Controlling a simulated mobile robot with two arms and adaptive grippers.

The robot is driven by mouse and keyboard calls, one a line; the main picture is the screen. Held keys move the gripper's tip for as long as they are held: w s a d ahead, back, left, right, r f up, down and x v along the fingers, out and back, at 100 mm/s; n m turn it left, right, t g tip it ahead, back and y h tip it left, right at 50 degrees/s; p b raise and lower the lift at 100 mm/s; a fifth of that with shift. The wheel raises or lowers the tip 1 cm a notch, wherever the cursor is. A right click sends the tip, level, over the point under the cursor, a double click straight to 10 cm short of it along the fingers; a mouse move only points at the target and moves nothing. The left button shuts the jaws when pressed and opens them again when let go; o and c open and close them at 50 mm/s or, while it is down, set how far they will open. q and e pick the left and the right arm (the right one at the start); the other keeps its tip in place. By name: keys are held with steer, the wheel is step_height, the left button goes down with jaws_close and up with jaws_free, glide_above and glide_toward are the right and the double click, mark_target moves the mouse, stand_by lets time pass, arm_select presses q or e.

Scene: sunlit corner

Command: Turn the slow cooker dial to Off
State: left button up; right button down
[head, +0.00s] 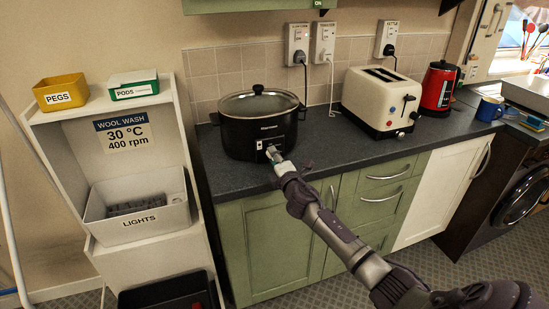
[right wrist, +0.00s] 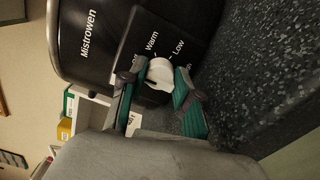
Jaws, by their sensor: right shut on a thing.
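The slow cooker (head: 257,128) is black with a glass lid and stands on the dark worktop at the left end. It also fills the top of the right wrist view (right wrist: 100,42), where its panel shows the words Warm and Low and other labels partly covered. Its white dial (right wrist: 160,73) is on the front panel. My right gripper (head: 273,153) reaches the front of the cooker. In the right wrist view its green-padded fingers (right wrist: 158,82) are shut around the dial. The dial's pointer setting cannot be made out. My left gripper is not in view.
A cream toaster (head: 375,98), a red kettle (head: 438,88) and a blue mug (head: 489,108) stand to the right on the worktop (head: 330,143). A white shelf with a lights bin (head: 140,222) stands at the left. Wall sockets with cords are behind.

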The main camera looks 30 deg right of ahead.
stand_by(0.4)
steer(key=c, duration=0.8)
jaws_free()
steer(key=v, duration=1.2)
steer(key=shift+f, duration=0.15)
